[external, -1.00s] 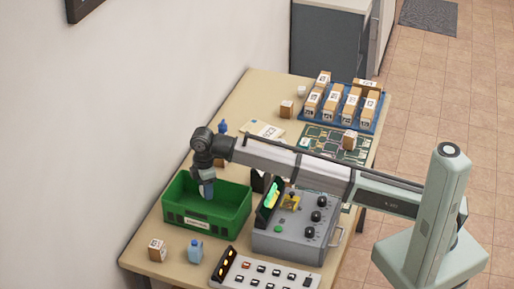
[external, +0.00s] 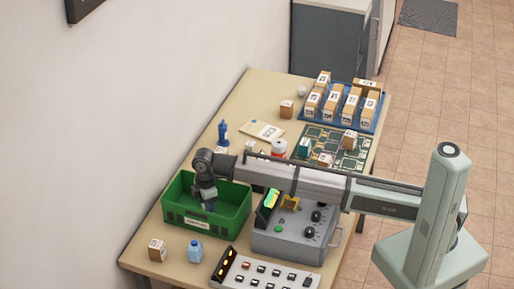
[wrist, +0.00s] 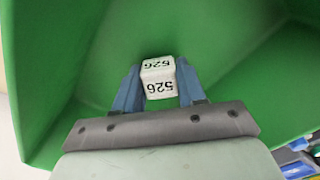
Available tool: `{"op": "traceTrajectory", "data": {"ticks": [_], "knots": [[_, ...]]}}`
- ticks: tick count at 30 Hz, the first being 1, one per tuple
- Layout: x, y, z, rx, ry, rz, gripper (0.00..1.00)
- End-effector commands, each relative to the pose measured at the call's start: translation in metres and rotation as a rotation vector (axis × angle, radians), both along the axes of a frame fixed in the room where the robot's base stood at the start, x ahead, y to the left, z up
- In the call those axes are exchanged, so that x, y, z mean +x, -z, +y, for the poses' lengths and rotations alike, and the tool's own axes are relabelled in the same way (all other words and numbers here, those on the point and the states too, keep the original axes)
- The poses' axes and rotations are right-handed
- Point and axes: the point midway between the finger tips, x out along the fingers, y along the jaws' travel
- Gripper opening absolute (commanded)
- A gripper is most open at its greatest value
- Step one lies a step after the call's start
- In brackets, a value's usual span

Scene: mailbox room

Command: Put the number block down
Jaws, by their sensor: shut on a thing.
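My gripper (wrist: 158,90) is shut on a white number block (wrist: 158,78) marked 526, with a blue finger on either side of it. In the wrist view the block is surrounded by the green walls of the bin (wrist: 230,50). In the external view my gripper (external: 209,206) is down inside the green bin (external: 178,216), below its rim. The held block is hidden there by the gripper and bin. I cannot tell whether the block touches the bin floor.
A grey control box (external: 290,238) stands right of the bin, with a switch panel (external: 265,273) in front. A small bottle (external: 195,251) and a numbered block (external: 157,250) stand before the bin. A blue tray (external: 371,122) of blocks and a green board (external: 340,146) lie farther back.

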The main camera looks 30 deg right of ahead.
Motion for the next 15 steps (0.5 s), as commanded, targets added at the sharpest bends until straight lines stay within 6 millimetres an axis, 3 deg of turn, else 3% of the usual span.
{"op": "traceTrajectory", "data": {"ticks": [3, 4, 11, 15], "knots": [[0.0000, 0.0029, -0.0001, 0.000, 0.000, 0.000, 0.11], [0.0000, 0.0029, 0.0000, 0.000, 0.000, 0.000, 0.42], [0.0000, 0.0025, 0.0000, 0.000, 0.000, 0.000, 0.64], [-0.0001, 0.0025, 0.0000, 0.000, 0.000, 0.000, 0.65]]}}
